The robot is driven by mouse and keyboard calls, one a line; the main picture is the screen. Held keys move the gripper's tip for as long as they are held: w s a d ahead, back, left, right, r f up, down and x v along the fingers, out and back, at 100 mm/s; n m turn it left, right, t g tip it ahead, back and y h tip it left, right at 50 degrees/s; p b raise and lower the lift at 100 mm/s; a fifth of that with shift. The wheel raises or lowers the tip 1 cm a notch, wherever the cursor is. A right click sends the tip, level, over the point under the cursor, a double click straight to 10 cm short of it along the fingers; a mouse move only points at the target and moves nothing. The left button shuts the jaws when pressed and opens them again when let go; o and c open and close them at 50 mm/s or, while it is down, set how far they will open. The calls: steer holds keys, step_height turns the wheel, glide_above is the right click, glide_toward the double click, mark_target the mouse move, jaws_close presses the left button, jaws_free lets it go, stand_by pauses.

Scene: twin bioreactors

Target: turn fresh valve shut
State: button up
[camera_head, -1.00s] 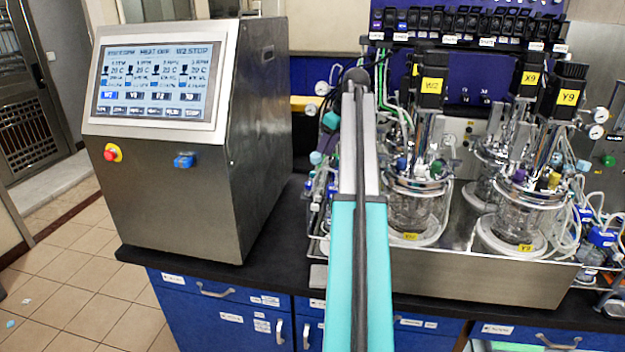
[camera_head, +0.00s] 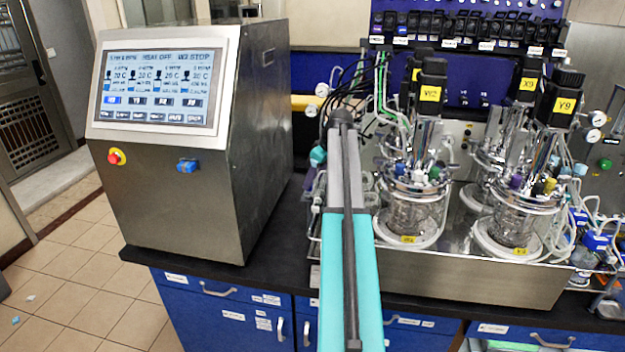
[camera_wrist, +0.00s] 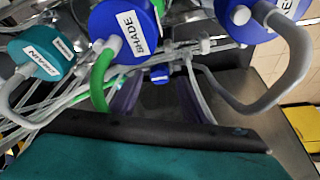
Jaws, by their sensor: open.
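My gripper (camera_wrist: 157,95) shows in the wrist view as two dark purplish fingers, apart, with nothing held between them. A small blue piece (camera_wrist: 160,73) on thin tubing lies just beyond the fingertips; I cannot tell whether it is the fresh valve. No label reading "fresh" is legible. In the head view my arm hides the gripper and what is in front of it.
In the wrist view, a teal cap (camera_wrist: 42,58), a blue cap labelled SHADE (camera_wrist: 112,42) and another blue cap (camera_wrist: 235,38) with hoses crowd close. In the head view, glass reactors (camera_head: 410,212) stand right of my arm and a control console (camera_head: 190,215) left.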

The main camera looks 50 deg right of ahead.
steer(key=shift+w+f, duration=0.25)
steer(key=shift+f, duration=0.35)
steer(key=c, duration=0.9)
steer(key=shift+a, duration=0.35)
steer(key=shift+c, duration=0.7)
steer(key=shift+d, duration=0.25)
